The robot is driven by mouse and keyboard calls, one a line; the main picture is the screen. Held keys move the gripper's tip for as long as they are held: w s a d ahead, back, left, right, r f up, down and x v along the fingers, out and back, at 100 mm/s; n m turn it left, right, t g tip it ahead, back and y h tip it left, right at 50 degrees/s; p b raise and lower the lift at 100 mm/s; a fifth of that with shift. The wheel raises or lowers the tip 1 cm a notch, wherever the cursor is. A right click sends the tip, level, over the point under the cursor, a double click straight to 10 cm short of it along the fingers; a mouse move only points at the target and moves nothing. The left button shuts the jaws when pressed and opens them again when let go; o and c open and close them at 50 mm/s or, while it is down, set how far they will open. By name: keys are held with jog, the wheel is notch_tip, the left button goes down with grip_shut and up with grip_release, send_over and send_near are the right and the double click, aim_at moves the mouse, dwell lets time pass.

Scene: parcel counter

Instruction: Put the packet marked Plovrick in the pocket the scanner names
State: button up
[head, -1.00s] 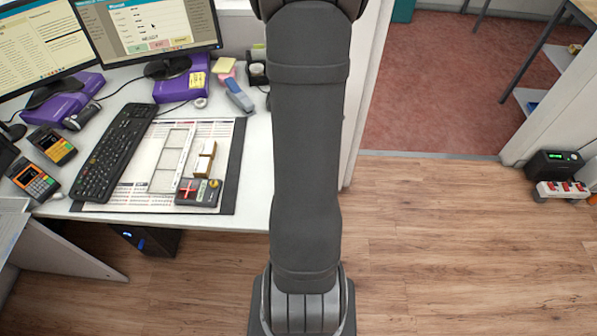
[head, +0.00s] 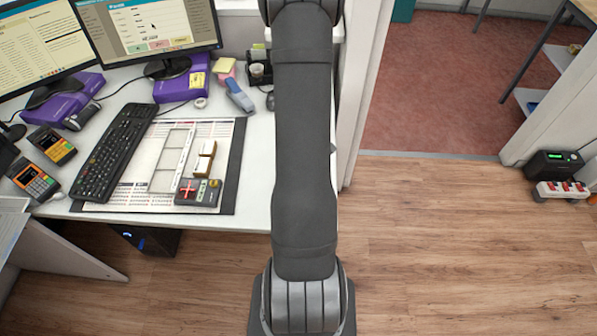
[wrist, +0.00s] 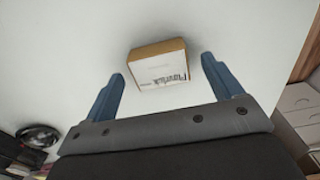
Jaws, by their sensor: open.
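In the wrist view, a small box-shaped packet (wrist: 160,68) with a brown edge and a white face lies on a white surface. Its printed word appears upside down and reads like Plovrick. My gripper (wrist: 163,70) is open, with one blue finger on each side of the packet. Gaps show between the packet and both fingertips. In the head view my arm hides the gripper and this packet. A dark device with a red cross (head: 198,192) lies on the desk mat, below a pale outlined frame (head: 181,150). I cannot tell which object is the scanner.
The desk also holds a keyboard (head: 115,150), two card terminals (head: 35,181), two monitors (head: 155,26), purple boxes (head: 183,83) and a brown-and-white item (head: 204,158). In the wrist view, pale boxes (wrist: 298,110) stand at right and a dark round object (wrist: 38,136) at lower left.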

jog(key=shift+f, duration=0.55)
jog(key=shift+c, duration=0.5)
jog(key=c, duration=1.1)
jog(key=shift+r, duration=0.15)
jog(key=shift+r, duration=0.5)
jog(key=r, duration=0.1)
jog(key=d+r, duration=0.1)
jog(key=r, duration=0.1)
jog(key=shift+s+r, duration=0.15)
jog(key=shift+r, duration=0.1)
jog(key=s+d+r, duration=0.1)
jog(key=d+r, duration=0.1)
jog(key=d, duration=0.1)
jog(key=s+d+r, duration=0.2)
jog(key=d, duration=0.1)
jog(key=s+d+r, duration=0.2)
jog(key=d, duration=0.1)
jog(key=shift+d+r, duration=0.1)
jog(key=shift+d, duration=0.15)
